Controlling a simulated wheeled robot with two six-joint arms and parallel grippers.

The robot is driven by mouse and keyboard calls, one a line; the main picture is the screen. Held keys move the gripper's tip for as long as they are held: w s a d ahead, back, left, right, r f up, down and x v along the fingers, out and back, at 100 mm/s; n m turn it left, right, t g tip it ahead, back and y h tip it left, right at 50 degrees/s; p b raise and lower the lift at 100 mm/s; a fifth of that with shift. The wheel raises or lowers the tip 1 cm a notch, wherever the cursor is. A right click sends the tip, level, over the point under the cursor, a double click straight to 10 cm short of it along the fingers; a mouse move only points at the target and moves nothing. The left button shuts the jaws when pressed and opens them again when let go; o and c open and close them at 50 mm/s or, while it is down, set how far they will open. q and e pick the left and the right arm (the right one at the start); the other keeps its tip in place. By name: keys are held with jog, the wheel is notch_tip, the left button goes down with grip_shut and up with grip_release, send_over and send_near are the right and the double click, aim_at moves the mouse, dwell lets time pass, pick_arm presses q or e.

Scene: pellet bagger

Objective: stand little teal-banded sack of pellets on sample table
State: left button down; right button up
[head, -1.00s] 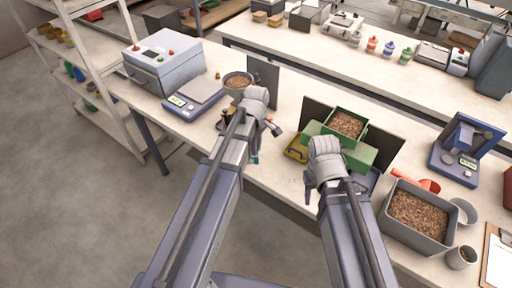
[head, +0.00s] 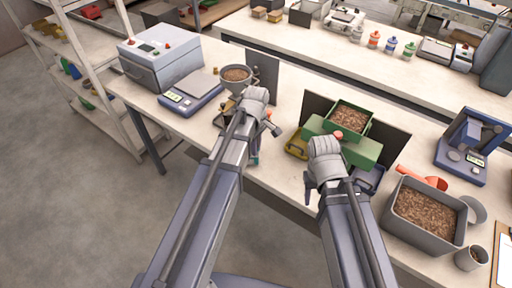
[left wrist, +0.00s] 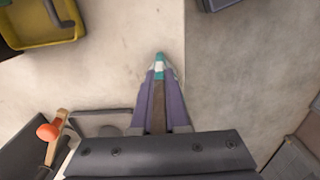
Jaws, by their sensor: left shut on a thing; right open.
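My left gripper (left wrist: 160,76) is shut on a small teal and white piece, which looks like part of the teal-banded sack (left wrist: 159,58). Only a narrow part of it shows, between the purple fingertips. In the head view a bit of teal (head: 255,157) shows at the left gripper, by the front edge of the near bench (head: 285,105). The rest of the sack is hidden by the gripper and arm. My right gripper (head: 309,190) is open, in front of the green pellet hopper; its fingers are mostly hidden. The frames do not show which surface is the sample table.
A blue scale (head: 190,93), a grey machine (head: 160,60) and a pellet bowl (head: 236,76) stand at the bench's left. A green hopper (head: 350,120), yellow tray (head: 297,147), grey pellet bin (head: 425,212) and blue device (head: 470,137) stand right. A far bench (head: 310,45) holds small bottles.

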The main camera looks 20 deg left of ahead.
pick_arm(q)
jog(key=shift+f+b, duration=0.3)
jog(key=shift+f, duration=0.15)
jog(key=shift+f, duration=0.25)
jog(key=c, duration=0.8)
grip_release()
jog(key=shift+r, duration=0.1)
jog(key=shift+c, duration=0.2)
jog(key=shift+r, duration=0.15)
notch_tip(320, 180, up, 8)
jog(key=p, duration=0.7)
jog(key=shift+f+p, duration=0.2)
jog(key=shift+p, duration=0.1)
